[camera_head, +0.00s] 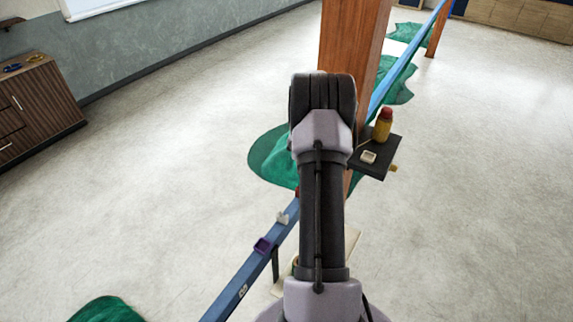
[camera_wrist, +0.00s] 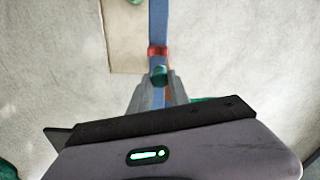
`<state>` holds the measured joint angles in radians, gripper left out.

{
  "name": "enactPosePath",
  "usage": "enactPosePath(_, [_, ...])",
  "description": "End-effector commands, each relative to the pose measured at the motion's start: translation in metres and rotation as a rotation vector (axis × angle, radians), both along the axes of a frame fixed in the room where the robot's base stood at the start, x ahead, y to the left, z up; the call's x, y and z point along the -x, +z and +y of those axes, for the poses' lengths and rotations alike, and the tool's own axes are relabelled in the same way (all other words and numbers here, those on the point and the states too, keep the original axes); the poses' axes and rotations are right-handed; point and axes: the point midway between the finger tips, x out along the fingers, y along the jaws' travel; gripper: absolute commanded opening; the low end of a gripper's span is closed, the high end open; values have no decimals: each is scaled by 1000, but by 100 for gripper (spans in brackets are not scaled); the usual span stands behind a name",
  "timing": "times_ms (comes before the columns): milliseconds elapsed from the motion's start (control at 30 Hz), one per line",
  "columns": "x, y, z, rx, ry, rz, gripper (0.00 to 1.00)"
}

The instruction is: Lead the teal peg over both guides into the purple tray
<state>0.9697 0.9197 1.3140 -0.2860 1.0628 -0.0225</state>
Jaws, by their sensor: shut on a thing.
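A teal peg (camera_wrist: 158,75) shows in the wrist view between the fingertips of my gripper (camera_wrist: 159,84), which is shut on it. The peg is over the blue rail (camera_wrist: 158,20), close to a red piece (camera_wrist: 158,52) that sits across the rail. In the head view the purple tray (camera_head: 264,246) is on the blue rail, toward the lower left. A white piece (camera_head: 283,218) stands on the rail beside it, and a red piece (camera_head: 297,193) partly shows farther up. These two pieces look like the guides. My arm hides the gripper and peg in the head view.
A wooden post (camera_head: 350,40) rises behind my arm. A dark shelf (camera_head: 376,171) beside it bears a yellow bottle (camera_head: 383,125) with a red cap and a small white box (camera_head: 369,157). Green netting (camera_head: 268,158) lies near the post. Open floor lies on both sides.

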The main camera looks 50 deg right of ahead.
Motion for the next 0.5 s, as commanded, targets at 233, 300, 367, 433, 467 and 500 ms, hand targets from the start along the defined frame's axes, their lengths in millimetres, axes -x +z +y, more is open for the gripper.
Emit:
enactPosePath(233, [2, -5, 9, 0, 5, 0, 0])
enactPosePath(300, [3, -5, 18, -1, 3, 0, 0])
enactPosePath(367, [3, -5, 24, 0, 4, -1, 0])
enactPosePath(433, [4, -5, 32, -1, 4, 0, 0])
enactPosePath(467, [4, -5, 36, 0, 4, 0, 0])
enactPosePath(500, [4, -5, 40, 0, 4, 0, 0])
